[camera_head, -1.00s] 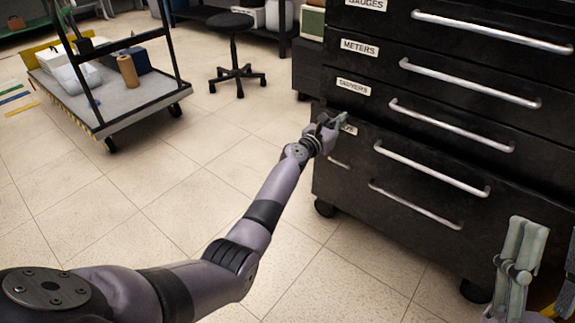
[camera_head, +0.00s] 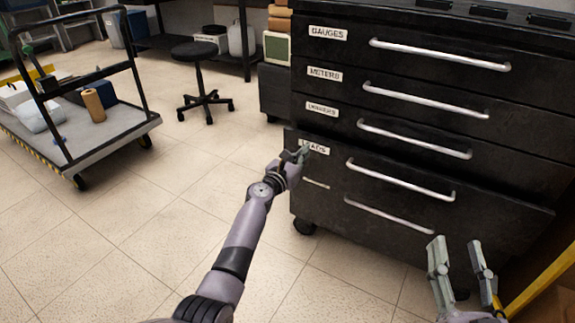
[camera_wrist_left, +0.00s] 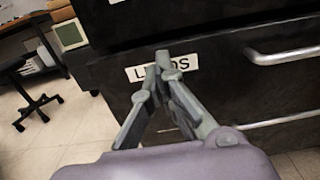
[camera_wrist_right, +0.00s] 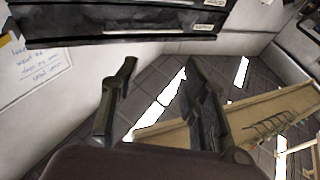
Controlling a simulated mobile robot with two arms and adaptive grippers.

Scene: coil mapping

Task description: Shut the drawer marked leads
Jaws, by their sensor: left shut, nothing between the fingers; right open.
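The leads drawer (camera_head: 400,212) is the low black drawer of a dark cabinet. Its front stands out past the drawers above, so it is partly open. Its white label (camera_head: 322,149) is partly covered by my left gripper in the head view; in the left wrist view the label (camera_wrist_left: 186,61) shows behind the fingers. My left gripper (camera_head: 303,150) is shut and empty, its tips in front of the label; I cannot tell whether they touch the drawer front. The drawer's bar handle (camera_head: 400,180) is to the right of it. My right gripper (camera_head: 456,242) is open and empty, low at the right.
Above are closed drawers, including one marked gauges (camera_head: 328,33) and one marked meters (camera_head: 324,73). A loaded trolley (camera_head: 105,128) stands at the left and a black stool (camera_head: 203,90) behind. A yellow bar (camera_head: 540,275) is beside my right gripper. Floor left of the cabinet is clear.

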